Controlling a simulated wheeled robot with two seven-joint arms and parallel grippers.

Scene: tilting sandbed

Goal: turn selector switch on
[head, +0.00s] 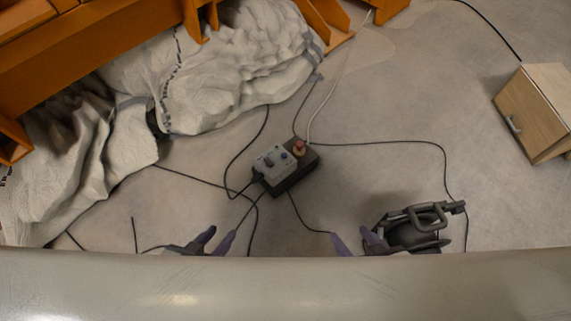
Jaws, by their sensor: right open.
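A control box (286,183) lies on the floor in the middle of the head view, with a light grey panel on its left part. A small dark knob (268,162), which looks like the selector switch, sits on the panel; its setting is too small to tell. My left gripper (222,231) is open, below and left of the box. My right gripper (349,233) is open, below and right of it. Both are apart from the box and empty.
Black cables run over the floor around the box. A dark device with a handle (427,217) is close to the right gripper. White bags (230,70) and an orange frame (90,55) fill the upper left. A wooden cabinet (530,115) stands at right. A pale surface (280,285) crosses the bottom.

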